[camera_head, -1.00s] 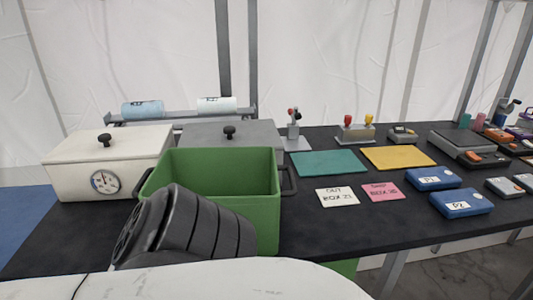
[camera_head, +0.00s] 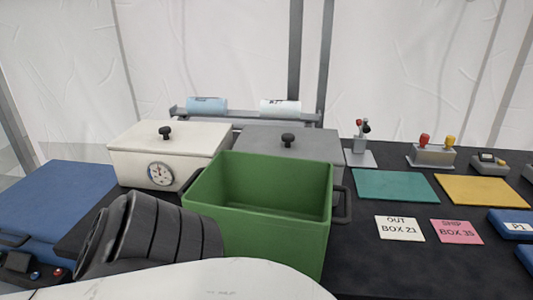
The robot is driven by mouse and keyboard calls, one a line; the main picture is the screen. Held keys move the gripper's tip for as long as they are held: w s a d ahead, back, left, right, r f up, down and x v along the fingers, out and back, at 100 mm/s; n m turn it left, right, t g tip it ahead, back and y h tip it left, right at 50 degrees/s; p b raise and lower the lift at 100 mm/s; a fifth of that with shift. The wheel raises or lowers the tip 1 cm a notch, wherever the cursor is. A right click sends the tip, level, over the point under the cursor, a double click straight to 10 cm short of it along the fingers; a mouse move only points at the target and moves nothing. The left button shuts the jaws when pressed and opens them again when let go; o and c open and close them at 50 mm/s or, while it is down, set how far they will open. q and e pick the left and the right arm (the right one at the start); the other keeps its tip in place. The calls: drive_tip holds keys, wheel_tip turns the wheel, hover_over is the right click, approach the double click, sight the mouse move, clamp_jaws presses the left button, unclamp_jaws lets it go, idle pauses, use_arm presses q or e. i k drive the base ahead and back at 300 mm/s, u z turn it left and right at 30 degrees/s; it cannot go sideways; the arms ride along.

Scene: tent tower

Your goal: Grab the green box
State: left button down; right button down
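The green box (camera_head: 275,238) is an open, empty-looking bin on the black table, near the middle of the head view. Its dark right handle (camera_head: 343,206) sticks out from the right side. Its left handle is partly hidden behind a dark ribbed part of my arm, which covers the lower left of the box. A white rounded part of mine covers the bottom of the view. Neither gripper's fingers show in the head view.
A white lidded box with a dial (camera_head: 160,155) and a grey lidded box (camera_head: 290,142) stand behind the green box. A blue case (camera_head: 58,200) is at left. A green mat (camera_head: 393,186), yellow mat (camera_head: 483,190), white card (camera_head: 400,228) and pink card (camera_head: 457,232) lie at right.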

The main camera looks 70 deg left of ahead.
sight(278, 209)
drive_tip(key=u, duration=1.65)
